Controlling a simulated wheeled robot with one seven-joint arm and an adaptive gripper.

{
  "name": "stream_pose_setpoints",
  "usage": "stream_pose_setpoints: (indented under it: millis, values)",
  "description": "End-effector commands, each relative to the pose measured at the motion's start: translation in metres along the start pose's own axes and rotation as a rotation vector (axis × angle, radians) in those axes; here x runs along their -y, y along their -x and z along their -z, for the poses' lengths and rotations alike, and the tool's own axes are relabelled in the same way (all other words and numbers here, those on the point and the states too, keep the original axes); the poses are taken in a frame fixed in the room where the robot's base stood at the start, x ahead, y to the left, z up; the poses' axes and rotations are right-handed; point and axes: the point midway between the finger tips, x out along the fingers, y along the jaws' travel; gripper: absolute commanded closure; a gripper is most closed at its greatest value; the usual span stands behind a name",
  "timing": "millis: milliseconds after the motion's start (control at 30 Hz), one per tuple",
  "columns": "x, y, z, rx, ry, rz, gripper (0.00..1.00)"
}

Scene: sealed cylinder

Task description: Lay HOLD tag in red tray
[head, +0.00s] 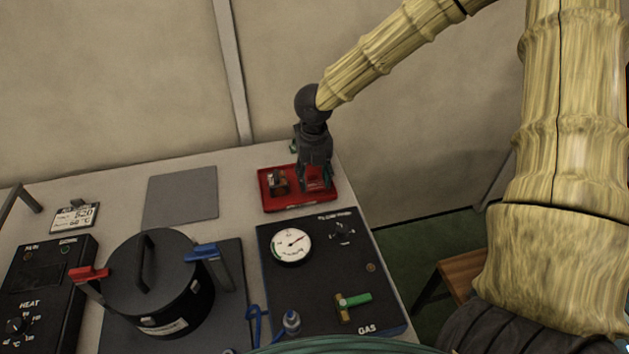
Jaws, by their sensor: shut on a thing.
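The red tray (292,207) lies on the pale bench near its back right corner. My gripper (317,186) points down over the tray's right half, with its fingertips at or just above the tray. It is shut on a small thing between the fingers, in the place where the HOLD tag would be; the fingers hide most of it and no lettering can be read. I cannot tell whether the held thing touches the tray floor. A small brown and pale object (278,182) sits in the tray's left half, beside the gripper.
A black gas panel (318,270) with a white gauge (291,244) and a green-handled valve (352,299) stands in front of the tray. A black lidded pot (158,283) with red and blue clamps stands left. A grey plate (181,194) lies flat left of the tray.

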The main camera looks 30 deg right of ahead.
Motion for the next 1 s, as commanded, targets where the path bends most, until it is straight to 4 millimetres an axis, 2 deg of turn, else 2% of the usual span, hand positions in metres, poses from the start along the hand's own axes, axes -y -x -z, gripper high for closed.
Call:
stream_pose_setpoints:
  millis: [133,533,567,600,1000]
  values:
    - [0.0,-0.016,0.0,-0.001,0.001,0.001,0.65]
    - [0.0,-0.021,0.0,0.0,0.0,0.0,0.65]
    - [0.0,-0.021,0.0,0.0,0.0,0.0,0.51]
    - [0.0,-0.02,0.0,0.0,0.0,0.0,0.43]
    - [0.0,-0.017,0.0,0.001,0.0,0.0,0.43]
